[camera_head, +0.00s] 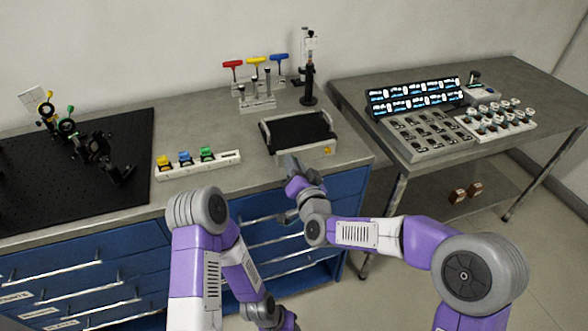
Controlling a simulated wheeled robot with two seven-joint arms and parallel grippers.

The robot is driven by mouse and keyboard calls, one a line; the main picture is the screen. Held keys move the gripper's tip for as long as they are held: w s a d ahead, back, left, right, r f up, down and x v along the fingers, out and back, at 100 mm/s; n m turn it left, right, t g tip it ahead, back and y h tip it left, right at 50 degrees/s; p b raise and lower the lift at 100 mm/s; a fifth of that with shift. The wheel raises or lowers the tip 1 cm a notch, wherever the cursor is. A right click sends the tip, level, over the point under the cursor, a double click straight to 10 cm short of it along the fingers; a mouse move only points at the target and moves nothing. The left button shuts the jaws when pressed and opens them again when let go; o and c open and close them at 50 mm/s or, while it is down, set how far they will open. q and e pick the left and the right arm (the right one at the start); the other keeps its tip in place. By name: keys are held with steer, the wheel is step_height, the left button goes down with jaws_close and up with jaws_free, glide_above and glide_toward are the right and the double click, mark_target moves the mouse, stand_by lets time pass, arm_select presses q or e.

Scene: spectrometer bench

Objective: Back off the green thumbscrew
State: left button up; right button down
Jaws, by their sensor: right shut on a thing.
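A black optical mount (68,127) stands on the dark breadboard at the left. It carries small green knobs (71,109) and a yellow knob (50,94); which green one is the thumbscrew is too small to tell. My right gripper (290,163) is at the front edge of the black-lined tray, far to the right of the mount. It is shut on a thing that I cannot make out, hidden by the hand. My left arm bends down in front of the bench, and its gripper fingers are not in view.
The tray (329,150) has raised grey sides. A white strip (226,160) holds yellow, blue and green pieces. Red, yellow and blue T-handles (256,60) stand in a rack behind. A second black mount (100,152) is on the breadboard (138,130). A side table (520,80) holds trays.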

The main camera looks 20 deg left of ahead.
steer(key=shift+n, duration=0.4)
steer(key=c, duration=1.1)
jaws_free()
steer(key=shift+v, duration=3.85)
